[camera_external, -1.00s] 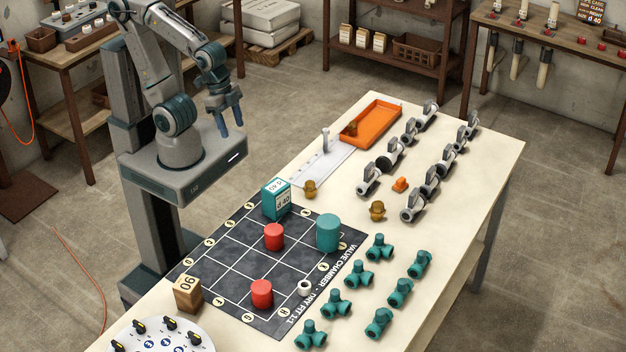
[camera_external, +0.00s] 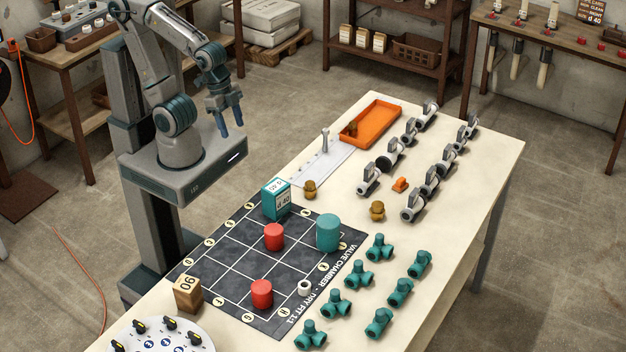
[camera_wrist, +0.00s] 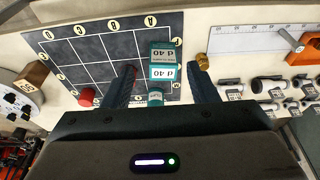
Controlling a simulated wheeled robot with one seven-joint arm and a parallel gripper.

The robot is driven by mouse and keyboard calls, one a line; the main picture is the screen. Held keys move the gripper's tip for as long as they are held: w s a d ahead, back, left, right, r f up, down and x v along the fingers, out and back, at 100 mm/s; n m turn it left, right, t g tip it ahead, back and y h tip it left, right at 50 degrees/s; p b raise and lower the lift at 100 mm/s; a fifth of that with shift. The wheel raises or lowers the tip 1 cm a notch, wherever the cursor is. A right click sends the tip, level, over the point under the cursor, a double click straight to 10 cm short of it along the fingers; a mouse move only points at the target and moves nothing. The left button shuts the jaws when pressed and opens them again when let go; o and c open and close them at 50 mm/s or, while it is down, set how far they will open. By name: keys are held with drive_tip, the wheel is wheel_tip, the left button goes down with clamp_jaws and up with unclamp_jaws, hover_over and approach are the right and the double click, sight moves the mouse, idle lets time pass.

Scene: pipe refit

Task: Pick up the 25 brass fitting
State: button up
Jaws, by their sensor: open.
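Three brass-coloured fittings show in the external view. One brass fitting (camera_external: 310,189) stands on the table beside the dark grid mat, near the white ruler plate. A larger brass fitting (camera_external: 377,210) stands further right, near the teal fittings. A third brass fitting (camera_external: 351,129) lies in the orange tray (camera_external: 385,128). I cannot read a size on any of them. My gripper (camera_external: 232,124) is open and empty, high above and left of the table, apart from all of them. In the wrist view, one brass fitting (camera_wrist: 203,61) shows just beyond the right finger.
A teal-and-white "d 40" box (camera_external: 276,199), red cylinders (camera_external: 273,237) and a teal cylinder (camera_external: 328,232) stand on the grid mat (camera_external: 235,255). Grey valves (camera_external: 389,155) stand in rows at the right. Several teal fittings (camera_external: 361,273) fill the near right side.

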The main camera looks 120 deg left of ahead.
drive_tip(key=o, duration=0.3)
drive_tip(key=shift+o, duration=0.2)
